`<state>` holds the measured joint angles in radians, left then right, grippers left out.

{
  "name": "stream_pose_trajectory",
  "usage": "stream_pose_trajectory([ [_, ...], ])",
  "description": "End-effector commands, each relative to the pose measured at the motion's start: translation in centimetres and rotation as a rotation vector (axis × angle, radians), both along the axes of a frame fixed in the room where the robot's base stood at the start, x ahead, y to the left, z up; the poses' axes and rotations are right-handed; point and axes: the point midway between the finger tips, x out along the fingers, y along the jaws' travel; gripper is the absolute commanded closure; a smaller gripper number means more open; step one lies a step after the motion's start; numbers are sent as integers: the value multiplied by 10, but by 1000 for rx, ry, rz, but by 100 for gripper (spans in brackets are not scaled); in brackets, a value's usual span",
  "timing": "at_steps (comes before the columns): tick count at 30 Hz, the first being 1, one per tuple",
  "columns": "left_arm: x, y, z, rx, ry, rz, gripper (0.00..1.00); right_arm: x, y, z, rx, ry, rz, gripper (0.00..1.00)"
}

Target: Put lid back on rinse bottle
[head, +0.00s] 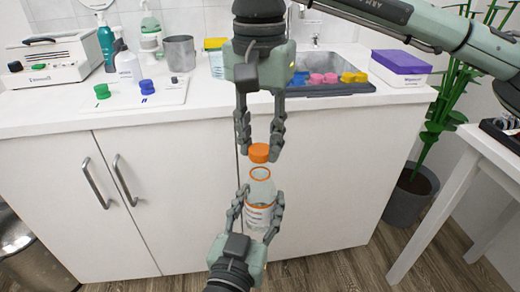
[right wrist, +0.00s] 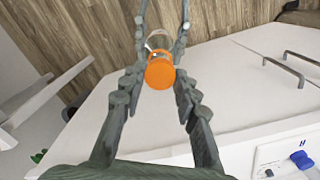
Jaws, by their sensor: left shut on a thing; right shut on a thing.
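The rinse bottle (head: 261,190) is clear with an orange rim at its open mouth and a white and orange label. My left gripper (head: 259,208) is shut around its body from below and holds it upright, or nearly so, in front of the cabinet. The orange lid (head: 259,152) is just above the mouth, roughly in line with it and seemingly a little apart. My right gripper (head: 259,146) is shut on the lid from above. In the right wrist view, the lid (right wrist: 160,73) sits between the fingertips and hides most of the bottle (right wrist: 162,43) behind it.
The white counter (head: 200,110) runs behind both grippers. It carries a tray with green and blue caps (head: 145,93), a metal cup (head: 179,53), bottles and a dark tray of coloured sponges (head: 325,84). A white table (head: 490,150) and a potted plant (head: 410,195) stand at right.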

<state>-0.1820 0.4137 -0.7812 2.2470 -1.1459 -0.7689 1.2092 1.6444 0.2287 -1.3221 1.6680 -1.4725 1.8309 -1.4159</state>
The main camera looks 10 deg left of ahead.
Motion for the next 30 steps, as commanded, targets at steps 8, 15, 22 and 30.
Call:
stream_pose_trajectory([
  [8, 0, 0, 0, 0, -1, 0, 100, 0, 0, -11, 0, 1, 0, 78],
  [15, 0, 0, 0, 0, -1, 0, 100, 0, 0, -19, 0, 0, 0, 78],
  [22, 0, 0, 0, 0, -1, 0, 100, 0, 0, -18, 0, 0, 0, 78],
  [30, 0, 0, 0, 0, -1, 0, 100, 0, 0, -19, 0, 0, 0, 78],
])
